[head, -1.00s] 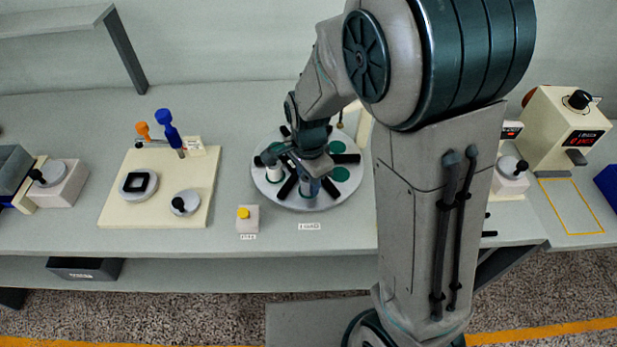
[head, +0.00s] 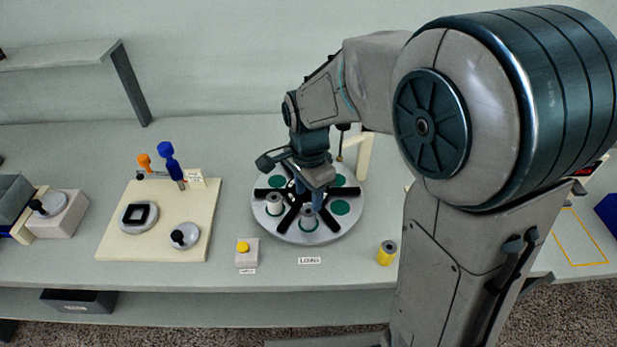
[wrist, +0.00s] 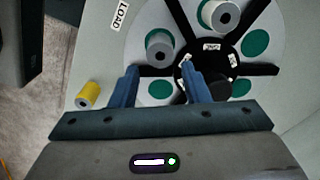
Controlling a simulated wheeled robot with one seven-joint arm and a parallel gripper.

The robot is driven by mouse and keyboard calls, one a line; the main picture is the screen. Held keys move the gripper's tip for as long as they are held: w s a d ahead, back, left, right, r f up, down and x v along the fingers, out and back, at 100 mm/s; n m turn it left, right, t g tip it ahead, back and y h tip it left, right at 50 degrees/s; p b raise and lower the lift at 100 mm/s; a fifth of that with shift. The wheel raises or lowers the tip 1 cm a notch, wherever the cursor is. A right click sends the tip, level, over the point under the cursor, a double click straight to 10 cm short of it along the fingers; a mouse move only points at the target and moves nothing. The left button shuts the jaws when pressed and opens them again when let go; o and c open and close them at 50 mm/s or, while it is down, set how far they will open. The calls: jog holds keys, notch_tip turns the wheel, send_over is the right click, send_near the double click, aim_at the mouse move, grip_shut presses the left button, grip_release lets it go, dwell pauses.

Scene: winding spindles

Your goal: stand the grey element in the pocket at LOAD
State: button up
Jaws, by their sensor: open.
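The grey element (head: 308,219) stands upright in a green-bottomed pocket on the near side of the round turntable (head: 330,234), beside the LOAD label (head: 310,260). In the wrist view its top with a dark bore shows (wrist: 159,46), just beyond the fingertips. My gripper (head: 308,198) is open above the turntable, its blue fingers (wrist: 160,72) apart with nothing held between them. The LOAD label also shows in the wrist view (wrist: 120,15). A paler element (head: 274,204) stands in the neighbouring pocket to the left.
A yellow element (head: 387,253) stands on the bench right of LOAD. A button box (head: 247,252) stands left of the label. A cream board (head: 155,235) with fixtures and blue and orange handles lies further left. Dark spokes separate the turntable pockets; several are empty.

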aim_at(308, 211)
notch_tip(308, 211, up, 5)
jog(key=s+d+r+n+t, duration=0.2)
jog(key=s+d+n+t, duration=0.1)
jog(key=s+d+n, duration=0.8)
jog(key=shift+s+d+n, duration=0.3)
jog(key=shift+s+d, duration=0.15)
jog(key=shift+s, duration=0.45)
dwell(0.5)
